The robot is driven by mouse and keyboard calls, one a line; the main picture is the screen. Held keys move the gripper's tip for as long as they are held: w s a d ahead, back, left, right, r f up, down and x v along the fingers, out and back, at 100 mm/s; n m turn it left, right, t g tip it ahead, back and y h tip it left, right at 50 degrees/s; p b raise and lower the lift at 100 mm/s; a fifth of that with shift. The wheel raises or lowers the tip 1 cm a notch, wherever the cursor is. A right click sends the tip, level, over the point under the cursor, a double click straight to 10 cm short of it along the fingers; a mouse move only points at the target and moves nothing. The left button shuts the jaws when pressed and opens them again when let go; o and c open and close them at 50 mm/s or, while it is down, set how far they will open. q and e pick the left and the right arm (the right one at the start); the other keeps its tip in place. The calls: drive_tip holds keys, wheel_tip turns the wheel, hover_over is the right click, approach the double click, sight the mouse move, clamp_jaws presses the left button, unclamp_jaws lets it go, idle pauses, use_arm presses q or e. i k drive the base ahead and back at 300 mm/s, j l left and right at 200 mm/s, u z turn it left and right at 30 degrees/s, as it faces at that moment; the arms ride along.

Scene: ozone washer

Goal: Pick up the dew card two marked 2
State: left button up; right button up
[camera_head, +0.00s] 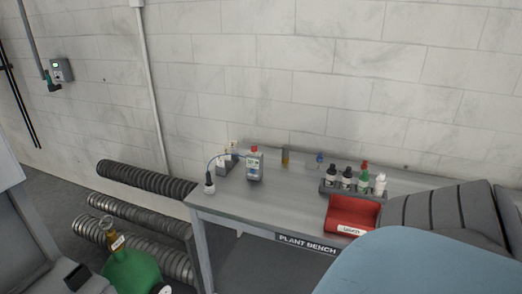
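I cannot make out a dew card marked 2 anywhere in the head view. The plant bench (258,205) stands against the wall, with small items on its top, none readable as that card. A red holder (352,212) with a white label sits at the bench's front edge; its label is too small to read surely, and I cannot see what is inside it. Neither of my grippers shows in the view.
A grey bottle with a red cap (254,165) and a rack of small bottles (341,190) stand on the bench. Ribbed hoses (146,181) and a green tank (132,270) are at left. A large blue shape (425,265) hides the bench's lower right.

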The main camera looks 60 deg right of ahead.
sight(226, 149)
drive_tip(key=z, duration=1.55)
